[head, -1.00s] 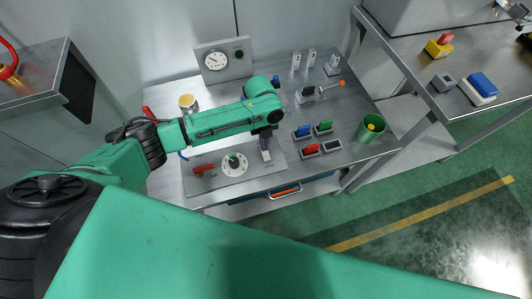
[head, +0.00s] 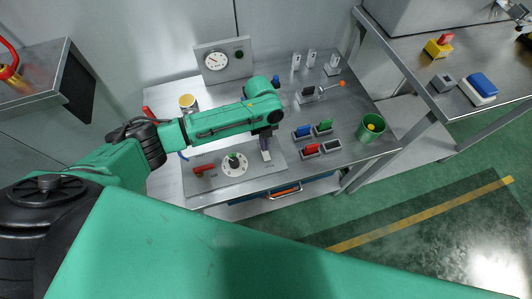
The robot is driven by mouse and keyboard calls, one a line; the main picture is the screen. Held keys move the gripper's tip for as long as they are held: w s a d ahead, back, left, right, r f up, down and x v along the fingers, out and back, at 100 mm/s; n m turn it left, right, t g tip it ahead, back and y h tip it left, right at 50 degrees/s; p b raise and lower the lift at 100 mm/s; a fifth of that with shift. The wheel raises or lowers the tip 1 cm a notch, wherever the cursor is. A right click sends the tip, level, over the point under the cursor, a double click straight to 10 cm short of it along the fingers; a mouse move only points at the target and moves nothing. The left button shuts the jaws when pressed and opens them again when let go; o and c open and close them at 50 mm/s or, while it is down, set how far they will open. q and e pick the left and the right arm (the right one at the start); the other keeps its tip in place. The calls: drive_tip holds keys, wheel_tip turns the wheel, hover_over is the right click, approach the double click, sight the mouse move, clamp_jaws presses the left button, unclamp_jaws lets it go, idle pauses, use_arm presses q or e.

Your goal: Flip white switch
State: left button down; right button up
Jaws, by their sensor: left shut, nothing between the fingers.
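A grey control plate (head: 213,184) lies at the front left of the metal table. My left arm reaches in from the left over the table. My left gripper (head: 265,143) points down right above the pale switch, shut and empty. Its fingertips are small and dark, and I cannot tell whether they touch the switch. The switch is partly hidden by the gripper. My right gripper is not in view.
Blue, green and red switches (head: 312,149) stand on blocks to the right. A green cup (head: 371,128) with a yellow ball is at the table's right edge. A gauge panel (head: 223,61) stands at the back. A yellow jar (head: 188,102) sits behind my left arm.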

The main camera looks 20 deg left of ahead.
use_arm(q)
drive_tip(key=shift+f+b, duration=0.75)
drive_tip(key=shift+f, duration=0.3)
idle(0.7)
wheel_tip(320, 180, up, 7)
drive_tip(key=p, duration=0.7)
drive_tip(key=shift+r, duration=0.15)
